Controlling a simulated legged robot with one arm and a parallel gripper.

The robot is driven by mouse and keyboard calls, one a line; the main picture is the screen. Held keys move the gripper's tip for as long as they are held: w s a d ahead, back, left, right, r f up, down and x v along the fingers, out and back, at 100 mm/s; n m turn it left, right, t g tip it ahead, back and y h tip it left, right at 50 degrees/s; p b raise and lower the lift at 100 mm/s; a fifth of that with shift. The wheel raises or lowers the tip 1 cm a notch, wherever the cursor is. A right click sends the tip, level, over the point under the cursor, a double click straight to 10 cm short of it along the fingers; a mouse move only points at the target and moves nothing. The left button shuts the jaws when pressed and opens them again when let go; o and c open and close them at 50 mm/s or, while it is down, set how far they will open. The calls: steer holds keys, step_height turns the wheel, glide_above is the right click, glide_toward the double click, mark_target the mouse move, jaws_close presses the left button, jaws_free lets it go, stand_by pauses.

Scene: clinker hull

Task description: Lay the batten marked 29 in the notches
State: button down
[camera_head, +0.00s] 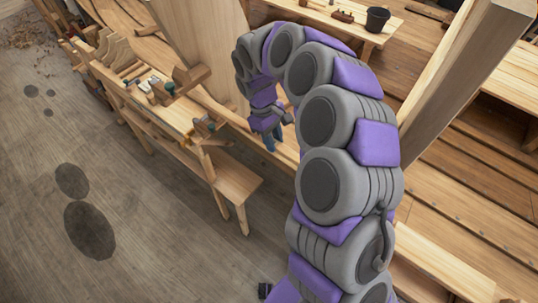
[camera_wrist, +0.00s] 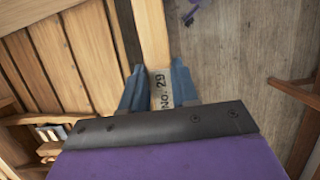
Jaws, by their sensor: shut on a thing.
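In the wrist view, the batten marked "NO. 29" (camera_wrist: 153,35) is a pale wooden strip running away from me toward the top edge. My gripper (camera_wrist: 158,72) has its two blue fingers on either side of the batten, shut on it close to the printed label. In the head view, my gripper (camera_head: 270,141) hangs at the end of my curled grey and purple arm, just right of the workbench. My arm hides part of that area, and I cannot make out the batten's full length there. I cannot clearly pick out the notches in either view.
A workbench (camera_head: 232,180) with clamps and wooden tools stands left of my gripper. A tall upright board (camera_head: 205,45) rises behind it. A slanted timber (camera_head: 465,75) crosses at the right. A black bucket (camera_head: 377,19) stands on a far bench. The floor at left is mostly clear.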

mark_target(257, 136)
steer(key=x, duration=0.4)
steer(key=shift+w+a, duration=0.15)
steer(key=shift+w, duration=0.2)
step_height(257, 136, down, 5)
steer(key=shift+a+f+p, duration=0.2)
steer(key=shift+p, duration=0.5)
steer(key=c, duration=1.1)
jaws_free()
steer(key=shift+r, duration=0.1)
steer(key=shift+o, duration=1.3)
steer(key=shift+w+a, duration=0.15)
steer(key=shift+a, duration=0.45)
steer(key=v, duration=0.2)
steer(key=b+v, duration=0.1)
steer(key=v, duration=0.3)
steer(key=shift+d+r+b, duration=0.15)
steer(key=shift+d+b, duration=0.15)
steer(key=shift+b, duration=0.05)
steer(key=a+r, duration=0.2)
steer(key=r, duration=0.1)
steer(key=a+r, duration=0.1)
steer(key=r, duration=0.1)
steer(key=shift+w+b, duration=0.4)
steer(key=shift+d+r, duration=0.15)
steer(key=shift+d, duration=0.65)
